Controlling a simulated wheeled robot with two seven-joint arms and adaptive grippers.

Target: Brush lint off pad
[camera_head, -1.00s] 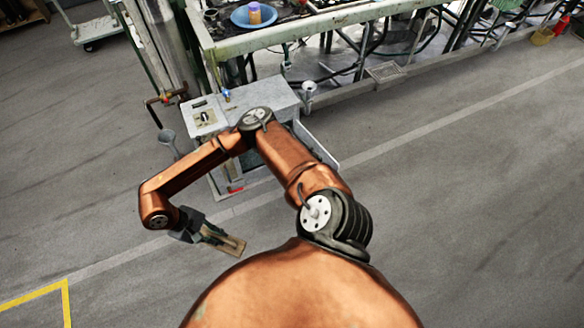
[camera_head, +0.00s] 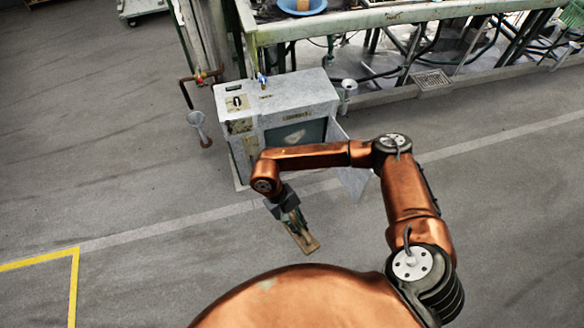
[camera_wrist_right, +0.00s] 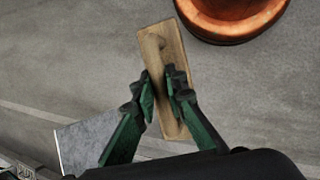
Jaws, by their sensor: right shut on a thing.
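My right gripper (camera_head: 293,216) is shut on a flat wooden brush (camera_head: 304,241), held out over the floor in front of the grey cabinet. In the right wrist view the green fingers (camera_wrist_right: 161,97) close on both sides of the brush (camera_wrist_right: 163,52), whose bristles I cannot make out. The grey cabinet (camera_head: 314,88) has its door (camera_head: 355,182) swung open on the right. A dark grey-green panel (camera_head: 276,138) with a pale patch shows in its front; it may be the pad with lint, but I cannot tell for sure. The brush is apart from it. My left gripper is out of view.
A green-framed bench (camera_head: 350,26) with a blue basin (camera_head: 302,5) stands behind the cabinet. A yellow floor line (camera_head: 74,285) lies lower left. Nearby floor is clear.

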